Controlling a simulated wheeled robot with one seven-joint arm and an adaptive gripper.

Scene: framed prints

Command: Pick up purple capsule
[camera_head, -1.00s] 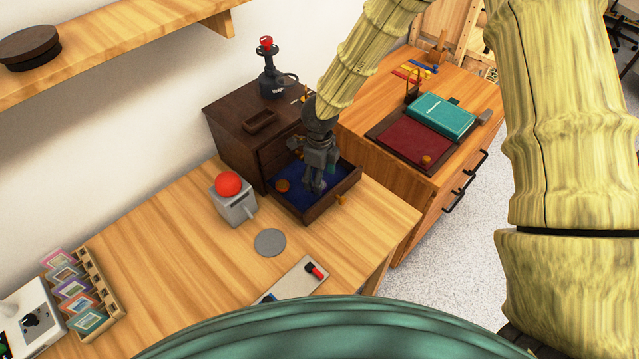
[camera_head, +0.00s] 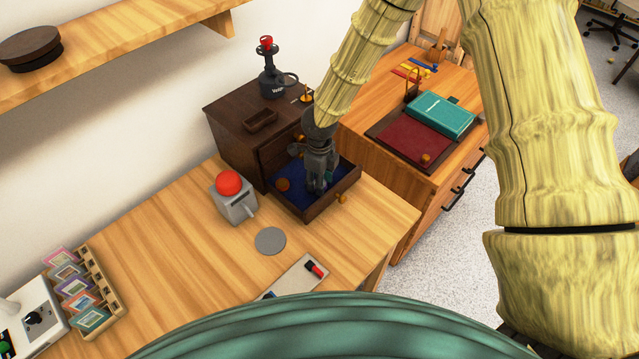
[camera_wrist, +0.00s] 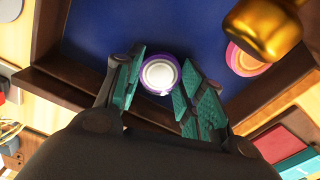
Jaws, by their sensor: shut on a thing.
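The purple capsule (camera_wrist: 159,75), round with a purple rim and a pale centre, shows in the wrist view between the teal finger pads of my gripper (camera_wrist: 161,88). My gripper is shut on it. In the head view my gripper (camera_head: 318,186) points down into the open drawer (camera_head: 322,212) with the blue lining. The capsule is hidden there by the fingers. I cannot tell whether it still touches the drawer floor.
An orange capsule (camera_head: 283,185) lies in the drawer left of my gripper. The drawer's dark walls surround the fingers closely. A grey box with a red dome (camera_head: 229,184) and a grey disc (camera_head: 270,241) stand on the desk in front.

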